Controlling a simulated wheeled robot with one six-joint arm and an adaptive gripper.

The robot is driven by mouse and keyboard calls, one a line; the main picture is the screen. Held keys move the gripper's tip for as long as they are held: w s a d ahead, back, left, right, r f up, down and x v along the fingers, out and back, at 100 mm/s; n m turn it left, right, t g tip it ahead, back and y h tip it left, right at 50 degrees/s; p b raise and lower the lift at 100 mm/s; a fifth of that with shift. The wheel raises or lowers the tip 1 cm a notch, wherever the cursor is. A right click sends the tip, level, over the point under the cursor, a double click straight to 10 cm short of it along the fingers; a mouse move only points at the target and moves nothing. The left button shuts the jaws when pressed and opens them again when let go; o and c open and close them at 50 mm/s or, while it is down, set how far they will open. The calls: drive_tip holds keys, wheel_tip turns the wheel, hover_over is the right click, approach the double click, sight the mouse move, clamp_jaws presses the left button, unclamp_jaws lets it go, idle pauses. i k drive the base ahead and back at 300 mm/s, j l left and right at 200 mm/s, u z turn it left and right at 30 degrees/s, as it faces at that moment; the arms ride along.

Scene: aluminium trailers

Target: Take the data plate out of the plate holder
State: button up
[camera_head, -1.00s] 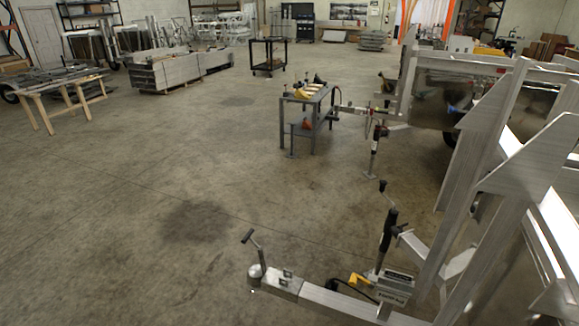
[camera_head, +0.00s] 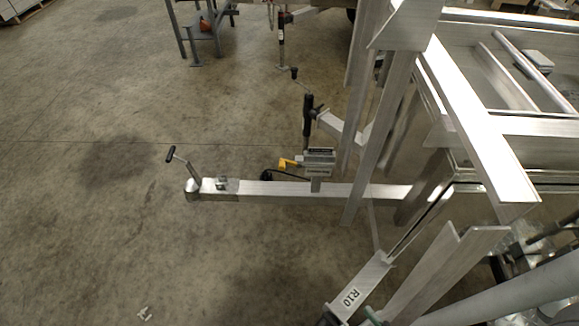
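I cannot make out a data plate or a plate holder in this view. An aluminium trailer frame (camera_head: 480,120) fills the right side, and its tongue (camera_head: 290,190) reaches left toward the middle. A grey box (camera_head: 319,158) with dark print on its side is mounted on the tongue, with a yellow part (camera_head: 289,163) beside it. A coupler with a black-handled lever (camera_head: 183,163) is at the tongue's left end. My gripper is not in view.
A jack with a black grip (camera_head: 307,115) stands behind the tongue. A grey work table (camera_head: 205,25) is at the top, with an orange item on its lower shelf. A small pale object (camera_head: 145,313) lies on the floor. The concrete floor (camera_head: 80,220) at left is clear.

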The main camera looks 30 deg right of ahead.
sight(320, 154)
drive_tip(key=k, duration=0.6)
drive_tip(key=u, duration=1.55)
drive_tip(key=i+j+u, duration=0.35)
drive_tip(key=u, duration=0.15)
drive_tip(key=i+j+u, duration=0.2)
drive_tip(key=i+u, duration=0.25)
drive_tip(key=i+z, duration=0.5)
drive_tip(key=i+j+z, duration=0.25)
drive_tip(key=i+z, duration=0.2)
drive_tip(key=i, duration=0.15)
drive_tip(key=i+l+z, duration=0.3)
drive_tip(key=i+z, duration=0.65)
drive_tip(key=i, duration=0.2)
drive_tip(key=i+j+z, duration=0.15)
drive_tip(key=i+z, duration=0.45)
drive_tip(key=z, duration=0.8)
drive_tip(key=i+j+z, duration=0.1)
drive_tip(key=z, duration=0.35)
drive_tip(key=i+j+z, duration=0.1)
drive_tip(key=z, duration=0.35)
drive_tip(key=i+z, duration=0.15)
drive_tip(key=z, duration=0.15)
drive_tip(key=i+l+z, duration=0.1)
drive_tip(key=z, duration=0.25)
